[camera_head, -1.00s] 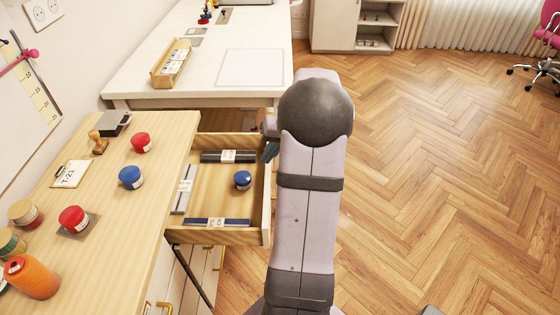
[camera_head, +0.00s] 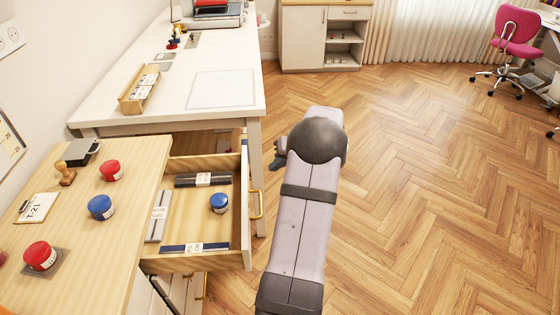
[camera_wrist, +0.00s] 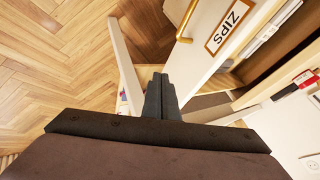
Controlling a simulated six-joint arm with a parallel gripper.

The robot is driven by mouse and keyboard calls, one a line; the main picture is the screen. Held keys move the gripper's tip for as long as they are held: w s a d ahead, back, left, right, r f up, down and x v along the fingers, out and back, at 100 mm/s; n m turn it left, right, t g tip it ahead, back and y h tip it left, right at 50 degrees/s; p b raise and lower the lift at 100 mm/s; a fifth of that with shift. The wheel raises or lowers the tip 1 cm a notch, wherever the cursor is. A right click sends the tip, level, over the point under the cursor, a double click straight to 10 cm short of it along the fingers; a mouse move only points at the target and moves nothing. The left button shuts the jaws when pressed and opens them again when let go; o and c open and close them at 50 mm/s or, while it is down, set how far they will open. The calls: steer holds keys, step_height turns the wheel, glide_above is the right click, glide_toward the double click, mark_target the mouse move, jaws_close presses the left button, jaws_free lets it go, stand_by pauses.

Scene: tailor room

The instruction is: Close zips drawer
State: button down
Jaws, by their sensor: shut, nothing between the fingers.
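The open drawer (camera_head: 247,235) sticks out to the right from under the wooden worktop, with a gold handle (camera_head: 257,204) on its front. It holds dark and blue labelled strips, a grey strip and a blue round tin (camera_head: 219,203).
The wooden worktop (camera_head: 130,180) carries red and blue tins, a stamp and a T-21 card. A white table (camera_head: 165,85) with a wooden box (camera_head: 139,92) stands behind the drawer. Open parquet floor (camera_head: 430,190) lies to the right.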

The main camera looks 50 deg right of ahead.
steer(key=w+a+f+p, duration=0.2)
steer(key=w+a+f, duration=0.1)
steer(key=w, duration=0.3)
steer(key=shift+f, duration=0.75)
steer(key=shift+w+a, duration=0.1)
steer(key=b, duration=0.3)
glide_above(178, 191)
steer(key=shift+s+d, duration=0.2)
steer(key=shift+s, duration=0.1)
steer(key=shift+w+a+r, duration=0.1)
steer(key=shift+w+a, duration=0.1)
steer(key=shift+a, duration=0.05)
steer(key=shift+a, duration=0.1)
